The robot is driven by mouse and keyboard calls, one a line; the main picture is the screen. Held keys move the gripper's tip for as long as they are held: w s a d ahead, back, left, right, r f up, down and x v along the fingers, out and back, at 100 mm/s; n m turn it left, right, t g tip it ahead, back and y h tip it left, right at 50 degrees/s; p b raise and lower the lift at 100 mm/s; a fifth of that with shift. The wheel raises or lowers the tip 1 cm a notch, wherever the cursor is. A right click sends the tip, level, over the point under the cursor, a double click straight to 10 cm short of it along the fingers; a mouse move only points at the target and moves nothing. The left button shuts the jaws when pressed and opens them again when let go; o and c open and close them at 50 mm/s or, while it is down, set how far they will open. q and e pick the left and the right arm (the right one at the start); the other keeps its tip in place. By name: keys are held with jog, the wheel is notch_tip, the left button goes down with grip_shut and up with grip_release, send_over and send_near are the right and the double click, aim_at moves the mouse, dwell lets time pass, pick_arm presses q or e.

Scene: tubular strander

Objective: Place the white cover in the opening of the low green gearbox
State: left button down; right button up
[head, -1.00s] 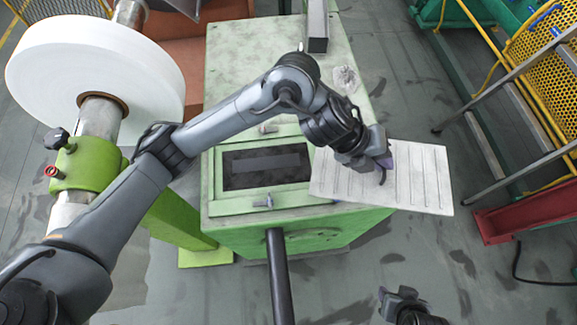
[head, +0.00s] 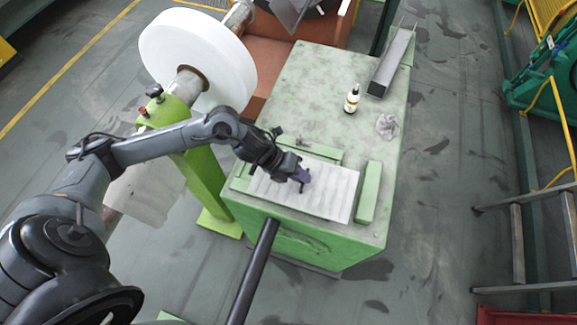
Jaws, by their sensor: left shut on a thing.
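The low green gearbox (head: 309,78) stands in the middle of the head view. The white cover (head: 330,193), a flat ribbed plate, is over the opening in its top and hides it. Green frame strips show behind the cover (head: 318,150) and at its right side (head: 368,192). The cover's front edge is near the gearbox's front edge. I cannot tell whether it rests in the opening or hovers just above. My left gripper (head: 302,179) is shut on the cover, above its upper middle part. My right gripper is not in view.
A small bottle (head: 352,99), a crumpled rag (head: 387,126) and a long grey channel (head: 391,64) are on the gearbox top, behind the cover. A large white reel (head: 197,57) stands at the left. A ladder (head: 520,245) is at the right.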

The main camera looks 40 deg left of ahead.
pick_arm(q)
jog(key=shift+s+a+f, duration=0.1)
jog(key=shift+a+f, duration=0.05)
jog(key=w+a+f, duration=0.1)
jog(key=a+f, duration=0.1)
jog(key=a, duration=0.1)
jog(key=w+a+f+p, duration=0.1)
jog(key=w+a+f, duration=0.1)
jog(key=a, duration=0.1)
jog(key=w+a+f+p, duration=0.1)
jog(key=w+a+f, duration=0.1)
jog(key=a, duration=0.1)
jog(key=shift+a+f, duration=0.4)
jog(key=shift+f+p, duration=0.45)
jog(key=shift+f, duration=1.6)
jog(key=shift+f, duration=0.15)
jog(key=c, duration=1.3)
grip_release()
jog(key=shift+o, duration=0.3)
jog(key=shift+s, duration=0.1)
